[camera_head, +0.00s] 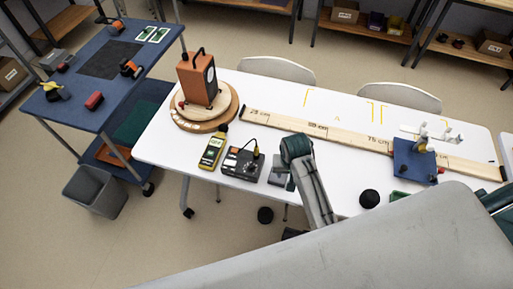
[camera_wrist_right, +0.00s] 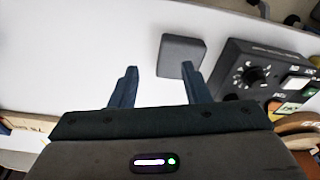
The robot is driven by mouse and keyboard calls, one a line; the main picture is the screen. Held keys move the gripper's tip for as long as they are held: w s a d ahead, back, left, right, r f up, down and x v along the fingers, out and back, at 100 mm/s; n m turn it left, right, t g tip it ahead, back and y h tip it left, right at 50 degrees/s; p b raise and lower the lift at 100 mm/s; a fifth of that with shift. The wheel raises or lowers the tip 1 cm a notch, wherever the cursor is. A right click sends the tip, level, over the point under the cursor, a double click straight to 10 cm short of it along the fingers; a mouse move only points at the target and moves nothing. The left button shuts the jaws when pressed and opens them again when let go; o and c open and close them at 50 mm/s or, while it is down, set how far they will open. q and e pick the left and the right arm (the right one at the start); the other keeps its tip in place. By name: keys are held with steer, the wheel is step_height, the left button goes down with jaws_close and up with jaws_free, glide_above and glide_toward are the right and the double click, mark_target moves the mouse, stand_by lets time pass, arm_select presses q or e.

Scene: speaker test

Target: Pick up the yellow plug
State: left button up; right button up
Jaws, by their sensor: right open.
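A small yellow plug (camera_head: 256,151) with a thin dark cable shows at the black control box (camera_head: 242,165) on the white table in the head view. I cannot tell how it is seated there. My right gripper (camera_head: 290,181) is just right of the box, low over the table's front part, apart from the plug. In the right wrist view my right gripper (camera_wrist_right: 160,88) is open, its two fingers spread with nothing held. A dark grey square block (camera_wrist_right: 183,48) lies beyond the fingertips, and the box (camera_wrist_right: 262,72) with its round knob is to the right. My left gripper is out of view.
A yellow-green meter (camera_head: 212,151) lies left of the box. An orange speaker (camera_head: 197,80) stands on a round wooden turntable behind it. A long wooden ruler (camera_head: 320,131) crosses the table. A blue stand (camera_head: 414,160) and a black ball (camera_head: 369,198) are to the right.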

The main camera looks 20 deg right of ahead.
steer(key=w+a+r+m, duration=0.1)
steer(key=w+a+r, duration=0.1)
steer(key=w+r, duration=0.1)
steer(key=w+a+r+g+p, duration=0.1)
steer(key=w+a+r, duration=0.1)
steer(key=w+r, duration=0.2)
steer(key=w+a+r+m, duration=0.1)
steer(key=w+a+r, duration=0.1)
steer(key=w+r, duration=0.2)
steer(key=shift+w+a+m+y, duration=0.2)
steer(key=shift+w+m+y, duration=0.1)
steer(key=shift+w, duration=0.15)
steer(key=p, duration=0.2)
glide_above(256, 147)
steer(key=f, duration=0.4)
steer(key=shift+w+d+f, duration=0.1)
steer(key=shift+d+f, duration=0.2)
steer(key=shift+d, duration=0.05)
steer(key=shift+a+f+p, duration=0.1)
steer(key=shift+f+p, duration=0.45)
steer(key=shift+p, duration=0.05)
step_height(256, 147, down, 3)
steer(key=shift+a+f+p, duration=0.15)
steer(key=shift+f+p, duration=0.05)
steer(key=shift+p, duration=0.55)
steer(key=shift+f, duration=0.5)
jaws_close()
